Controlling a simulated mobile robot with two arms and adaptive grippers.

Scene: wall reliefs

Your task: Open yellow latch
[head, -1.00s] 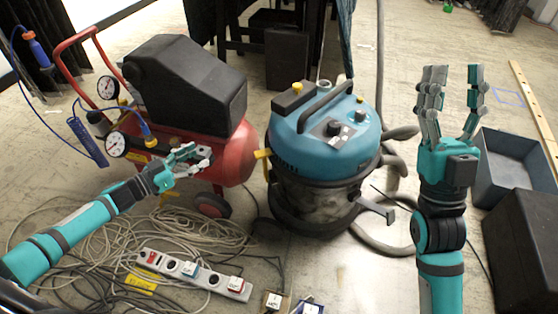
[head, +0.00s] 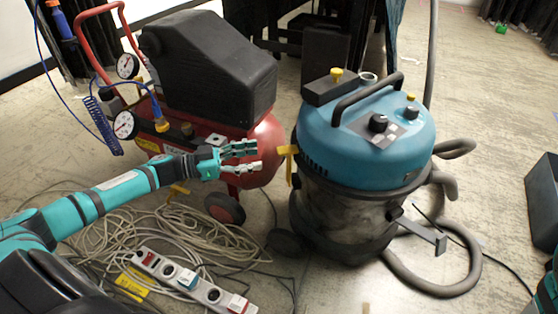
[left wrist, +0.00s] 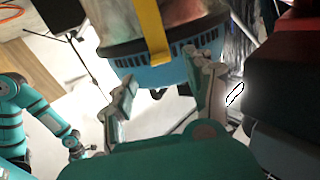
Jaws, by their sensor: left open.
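The yellow latch (head: 289,161) hangs on the left side of the blue-topped vacuum cleaner (head: 340,140), over the lid's edge. My left gripper (head: 256,157) is open and empty, just left of the latch and at about its height, with a small gap. In the left wrist view the latch (left wrist: 152,32) is a yellow strap across the vented blue rim. It lies beyond and between the open fingers (left wrist: 162,75). A teal arm of mine, seemingly the right, shows small at the left there; its finger state is unclear.
A red compressor (head: 265,150) with a black cover stands behind my left gripper. Coiled cables (head: 170,225) and a power strip (head: 190,282) lie on the floor below. The hose (head: 435,290) curls right of the vacuum cleaner. A dark bin (head: 543,200) stands at the right edge.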

